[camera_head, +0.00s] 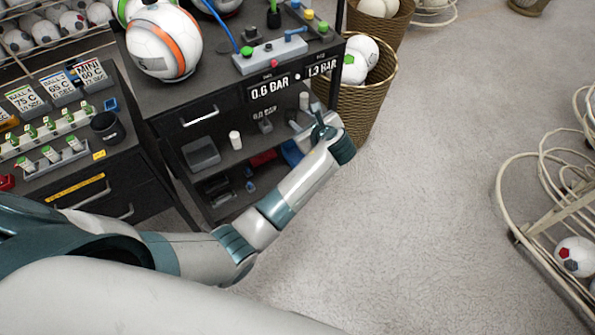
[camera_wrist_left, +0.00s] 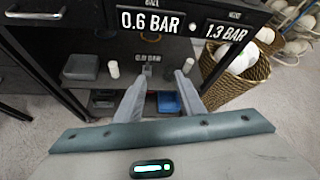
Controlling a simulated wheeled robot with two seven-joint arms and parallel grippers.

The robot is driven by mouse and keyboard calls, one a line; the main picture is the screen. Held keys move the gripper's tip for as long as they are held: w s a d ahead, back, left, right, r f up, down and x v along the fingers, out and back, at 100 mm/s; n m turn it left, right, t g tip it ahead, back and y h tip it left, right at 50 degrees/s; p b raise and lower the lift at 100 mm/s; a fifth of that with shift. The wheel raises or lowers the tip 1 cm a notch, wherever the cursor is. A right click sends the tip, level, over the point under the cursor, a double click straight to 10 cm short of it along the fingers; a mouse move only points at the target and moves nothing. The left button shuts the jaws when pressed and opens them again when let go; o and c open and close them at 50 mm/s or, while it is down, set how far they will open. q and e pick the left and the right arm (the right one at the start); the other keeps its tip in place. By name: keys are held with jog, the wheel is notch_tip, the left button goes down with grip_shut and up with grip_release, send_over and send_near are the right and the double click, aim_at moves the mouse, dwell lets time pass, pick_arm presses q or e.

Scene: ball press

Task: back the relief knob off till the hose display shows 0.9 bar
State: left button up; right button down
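Two black displays are on the cabinet front. The left one reads 0.6 BAR (camera_head: 269,88) and the right one reads 1.3 BAR (camera_head: 322,68). In the left wrist view they read 0.6 BAR (camera_wrist_left: 150,20) and 1.3 BAR (camera_wrist_left: 226,32); their small captions are hard to read. A small grey fitting (camera_wrist_left: 147,70) sits below a fainter BAR label; I cannot tell whether it is the relief knob. My left gripper (camera_wrist_left: 159,76) is open and empty, its fingers pointing toward the shelf near this fitting. In the head view, my wrist partly hides that area. My right gripper is not in view.
A grey valve block (camera_head: 270,55) with coloured knobs and a large ball (camera_head: 164,41) are on the cabinet top. A white cylinder (camera_head: 235,139) and grey tray (camera_head: 201,154) are on the shelf. A wicker basket (camera_head: 352,105) stands right. The floor (camera_head: 430,170) is open.

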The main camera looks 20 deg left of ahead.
pick_arm(q)
jog(key=s+f+n+h+b, duration=0.1)
jog(key=s+f, duration=0.2)
jog(key=f, duration=0.6)
jog(key=s+f+n+g+h+b, duration=0.1)
jog(key=s+f, duration=0.2)
jog(key=f, duration=0.6)
jog(key=shift+d+f+b, duration=0.15)
jog(key=shift+d+b, duration=0.15)
